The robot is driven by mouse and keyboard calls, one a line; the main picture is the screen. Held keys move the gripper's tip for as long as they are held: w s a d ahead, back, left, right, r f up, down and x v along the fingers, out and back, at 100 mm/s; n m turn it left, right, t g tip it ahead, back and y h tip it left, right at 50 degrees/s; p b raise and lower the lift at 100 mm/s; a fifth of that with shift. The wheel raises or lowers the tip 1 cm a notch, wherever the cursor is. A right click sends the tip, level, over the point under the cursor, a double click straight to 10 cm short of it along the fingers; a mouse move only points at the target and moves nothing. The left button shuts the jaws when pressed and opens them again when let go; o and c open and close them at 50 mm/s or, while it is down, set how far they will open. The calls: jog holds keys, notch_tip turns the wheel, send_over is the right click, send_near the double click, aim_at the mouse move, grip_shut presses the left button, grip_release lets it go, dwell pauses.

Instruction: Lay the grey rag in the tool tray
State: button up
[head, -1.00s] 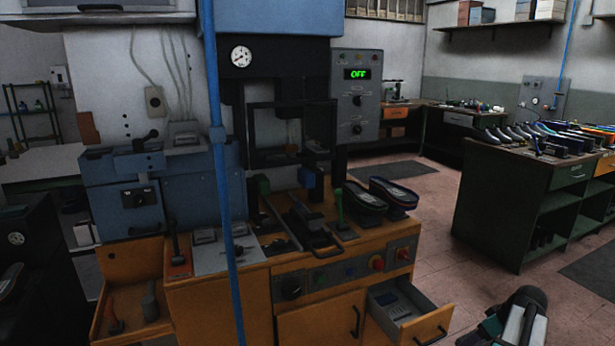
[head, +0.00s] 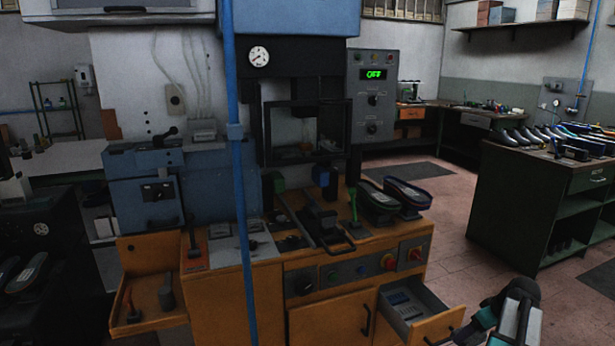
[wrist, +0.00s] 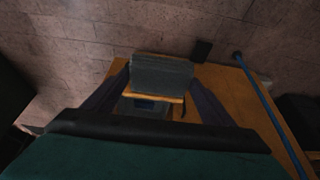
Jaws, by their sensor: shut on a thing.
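My gripper (wrist: 160,76) shows in the wrist view with a dark finger on each side. It is shut on a grey, flat-looking piece, which appears to be the grey rag (wrist: 161,72). In the head view only part of my teal and grey arm end shows at the lower right, and the rag cannot be made out there. The tool tray (head: 130,322) appears to be the orange open box at the lower left of the press bench, well left of my arm. A red-handled tool (head: 130,303) and a dark grey piece (head: 166,293) are in it.
An open drawer (head: 425,328) juts from the bench front beside my arm. A blue upright pipe (head: 242,200) stands in front of the bench, between tray and drawer. The press bench (head: 222,310) carries levers and shoes. A green cabinet (head: 510,215) stands right; floor between is clear.

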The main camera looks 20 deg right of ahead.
jog(key=w+a+r, duration=0.5)
jog(key=w+a, duration=0.5)
jog(key=a, duration=0.2)
jog(key=w+a+r, duration=0.6)
jog(key=w+a, duration=0.3)
jog(key=a, duration=0.3)
jog(key=w+a+r, duration=0.1)
jog(key=a+r, duration=0.2)
jog(key=a, duration=0.7)
jog(key=w+a+r, duration=0.2)
jog(key=a+r, duration=0.2)
jog(key=a, duration=0.6)
jog(key=w+a+r, duration=0.2)
jog(key=a+r, duration=0.1)
jog(key=a, duration=0.8)
jog(key=shift+w+r+p, duration=0.15)
jog(key=shift+r+p, duration=0.15)
jog(key=shift+p, duration=0.15)
jog(key=shift+a, duration=0.1)
jog(key=s, duration=0.3)
jog(key=shift+s, duration=0.35)
